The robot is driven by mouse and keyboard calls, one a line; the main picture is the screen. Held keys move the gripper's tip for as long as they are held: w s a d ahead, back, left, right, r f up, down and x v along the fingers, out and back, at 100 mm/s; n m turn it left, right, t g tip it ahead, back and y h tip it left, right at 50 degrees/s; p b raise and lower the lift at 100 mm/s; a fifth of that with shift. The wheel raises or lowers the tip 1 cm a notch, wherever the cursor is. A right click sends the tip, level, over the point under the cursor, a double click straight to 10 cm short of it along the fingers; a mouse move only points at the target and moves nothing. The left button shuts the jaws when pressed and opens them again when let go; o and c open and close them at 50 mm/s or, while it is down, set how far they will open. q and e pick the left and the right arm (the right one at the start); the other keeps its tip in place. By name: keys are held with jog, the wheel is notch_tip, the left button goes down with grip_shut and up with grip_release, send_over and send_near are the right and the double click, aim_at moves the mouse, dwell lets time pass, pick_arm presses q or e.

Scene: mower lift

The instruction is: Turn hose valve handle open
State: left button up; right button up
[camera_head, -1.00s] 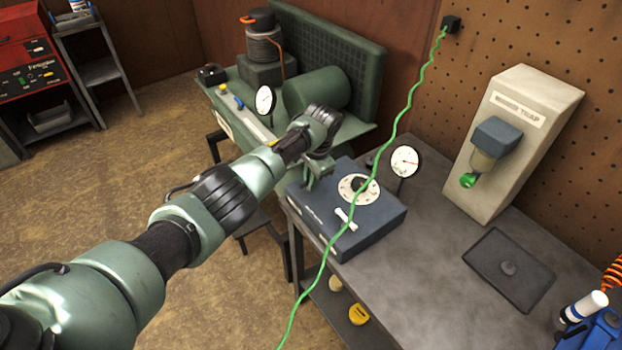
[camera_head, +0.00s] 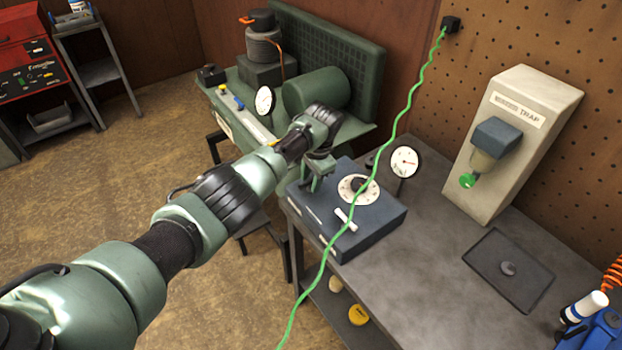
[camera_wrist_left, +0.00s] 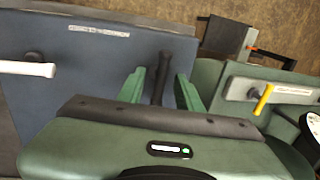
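A dark blue box (camera_head: 375,226) with a round white dial (camera_head: 357,188) sits on the grey bench. It also shows in the left wrist view (camera_wrist_left: 80,70). A white lever (camera_head: 346,219) is on its top, also in the wrist view (camera_wrist_left: 28,69). My left gripper (camera_head: 313,184) is at the box's left end. In the wrist view its green fingers (camera_wrist_left: 160,88) are spread, with a dark lever (camera_wrist_left: 161,76) between them and gaps on both sides. I cannot read the labels, so which lever is the hose valve handle is unclear. My right gripper is not in view.
A green cord (camera_head: 362,190) hangs across in front of the box. A gauge (camera_head: 404,161) stands behind it. A green machine (camera_head: 318,94) with a yellow lever (camera_wrist_left: 263,100) stands beyond. A cream trap unit (camera_head: 520,130) and a dark tray (camera_head: 508,270) are to the right.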

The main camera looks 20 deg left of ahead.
pick_arm(q)
notch_tip(320, 180, up, 8)
jog(key=d, duration=0.1)
jog(key=shift+s+f+b, duration=0.15)
jog(key=shift+s+b, duration=0.2)
jog(key=shift+s, duration=0.1)
jog(key=shift+d+f, duration=0.1)
